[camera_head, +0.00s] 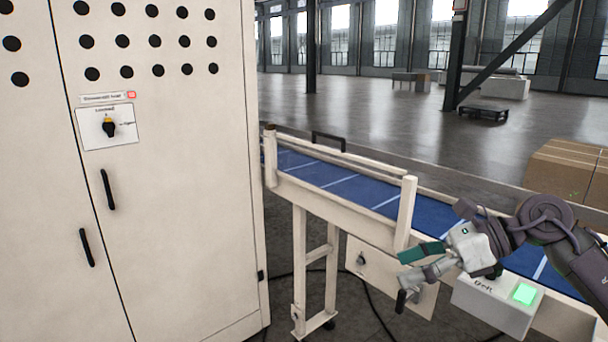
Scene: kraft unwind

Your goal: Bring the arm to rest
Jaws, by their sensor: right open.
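My right arm (540,222) comes in from the right edge, over the near end of the blue conveyor. My right gripper (412,268) is at the arm's end and points left. Its fingers are apart, with nothing seen between them. It appears in front of the conveyor's side, above and left of a white box with a lit green button (525,294). I cannot tell whether it touches anything. My left gripper and left arm are not in view.
A tall cream cabinet (190,200) with a rotary switch (109,127) and black handles fills the left. The blue conveyor (345,185) runs between cream rails. A cardboard stack (570,172) stands at right. Cables lie on the floor. Open floor (370,115) extends behind.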

